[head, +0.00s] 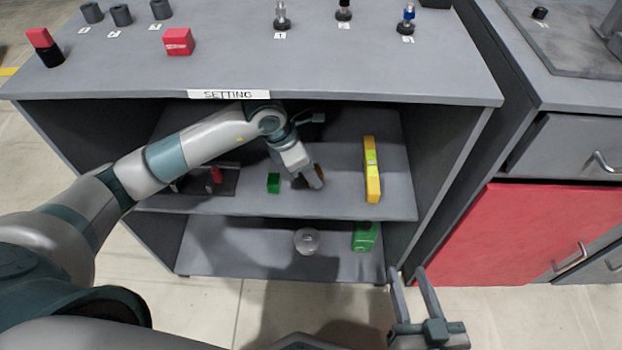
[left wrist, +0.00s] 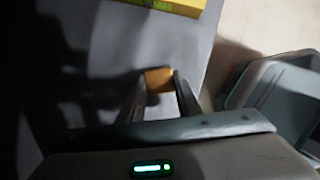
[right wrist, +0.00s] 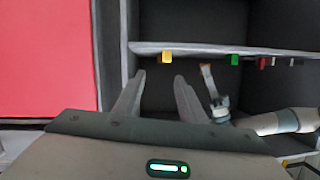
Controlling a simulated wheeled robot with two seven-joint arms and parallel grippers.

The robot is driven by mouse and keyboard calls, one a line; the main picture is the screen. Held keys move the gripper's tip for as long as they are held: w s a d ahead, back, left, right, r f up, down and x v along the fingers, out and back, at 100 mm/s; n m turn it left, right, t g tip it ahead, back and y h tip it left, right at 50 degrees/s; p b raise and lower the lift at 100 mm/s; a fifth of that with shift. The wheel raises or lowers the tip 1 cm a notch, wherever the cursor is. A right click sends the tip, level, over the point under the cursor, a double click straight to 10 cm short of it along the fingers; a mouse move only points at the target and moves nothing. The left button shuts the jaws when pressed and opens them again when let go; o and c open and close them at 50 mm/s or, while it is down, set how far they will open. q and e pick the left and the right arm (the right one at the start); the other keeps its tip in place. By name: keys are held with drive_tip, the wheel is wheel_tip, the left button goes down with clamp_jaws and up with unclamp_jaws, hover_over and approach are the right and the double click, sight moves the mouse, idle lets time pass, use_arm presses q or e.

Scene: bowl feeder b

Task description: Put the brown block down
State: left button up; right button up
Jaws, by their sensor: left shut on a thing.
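The brown block (left wrist: 159,80) is between the fingertips of my left gripper (left wrist: 160,90) in the left wrist view. That gripper is shut on it. In the head view my left gripper (head: 312,180) reaches into the cabinet over the middle shelf (head: 335,200). The block is mostly hidden behind the fingers there. I cannot tell whether it touches the shelf. My right gripper (head: 415,290) is open and empty in front of the cabinet's lower right. Its spread fingers also show in the right wrist view (right wrist: 160,85).
A green block (head: 273,183) stands left of my left gripper, and a yellow level (head: 372,170) lies to its right. The shelf between them has some bare room. The cabinet top (head: 230,60) is close above the arm. A round clear object (head: 306,240) and green box (head: 364,238) sit below.

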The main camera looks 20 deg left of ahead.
use_arm(q)
drive_tip(key=shift+f, duration=0.35)
wheel_tip(320, 180, down, 3)
drive_tip(key=shift+r, duration=0.2)
drive_tip(key=shift+f, duration=0.1)
use_arm(e)
drive_tip(key=shift+w+a+r+t, duration=0.1)
drive_tip(key=shift+a+r+t, duration=0.2)
drive_tip(key=shift+r+t, duration=0.35)
use_arm(q)
drive_tip(key=shift+f+b, duration=0.1)
drive_tip(key=shift+b, duration=0.2)
use_arm(e)
drive_tip(key=shift+r, duration=0.3)
use_arm(q)
drive_tip(key=o, duration=1.2)
drive_tip(key=shift+o, duration=0.2)
use_arm(e)
drive_tip(key=shift+r, duration=0.2)
